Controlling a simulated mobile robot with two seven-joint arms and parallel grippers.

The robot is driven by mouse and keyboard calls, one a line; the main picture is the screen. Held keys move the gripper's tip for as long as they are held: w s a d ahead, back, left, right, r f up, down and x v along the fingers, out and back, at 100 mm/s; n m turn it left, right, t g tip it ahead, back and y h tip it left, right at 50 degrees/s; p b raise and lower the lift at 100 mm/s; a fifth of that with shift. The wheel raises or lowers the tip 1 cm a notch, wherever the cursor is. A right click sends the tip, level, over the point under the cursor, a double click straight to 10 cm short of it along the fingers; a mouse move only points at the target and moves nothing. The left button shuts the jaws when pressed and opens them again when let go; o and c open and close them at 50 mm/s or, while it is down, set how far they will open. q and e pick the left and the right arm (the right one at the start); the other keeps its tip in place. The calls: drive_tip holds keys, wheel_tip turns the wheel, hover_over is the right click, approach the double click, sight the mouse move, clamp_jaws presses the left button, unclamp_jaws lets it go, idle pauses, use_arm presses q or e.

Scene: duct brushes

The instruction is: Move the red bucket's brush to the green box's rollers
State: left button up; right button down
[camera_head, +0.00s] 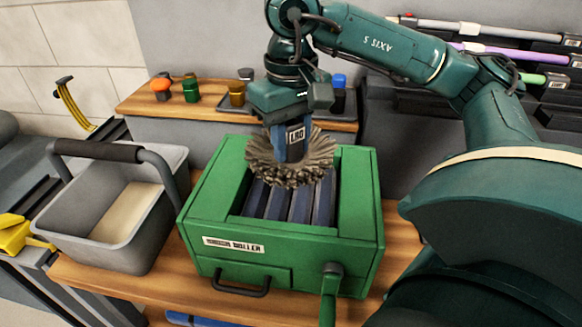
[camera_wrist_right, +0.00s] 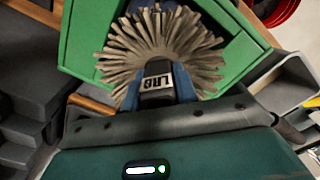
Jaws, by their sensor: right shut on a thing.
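The green box (camera_head: 300,250) stands on a wooden bench, with dark blue-grey rollers (camera_head: 277,207) showing in its open top. My right gripper (camera_head: 291,142) points down over the box and is shut on a brush with a round head of tan bristles (camera_head: 262,165). The brush head hangs over the rear part of the rollers and hides it; I cannot tell whether the bristles touch them. In the right wrist view the brush (camera_wrist_right: 115,55) fans out beyond a block labelled LRG. A red curved rim (camera_wrist_right: 277,12) shows at the top right there. My left gripper is out of view.
A grey bucket (camera_head: 95,225) with a dark handle stands left of the box. A crank (camera_head: 330,290) sticks out at the box's front right. Behind, a shelf holds small jars (camera_head: 190,90). Long-handled tools (camera_head: 480,52) lie on a rack at the upper right.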

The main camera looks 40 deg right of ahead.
sight(291, 169)
drive_tip(key=shift+f, duration=2.9)
drive_tip(key=shift+f, duration=0.25)
drive_tip(key=c, duration=1.1)
unclamp_jaws()
drive_tip(key=shift+r, duration=0.1)
drive_tip(key=shift+r, duration=0.1)
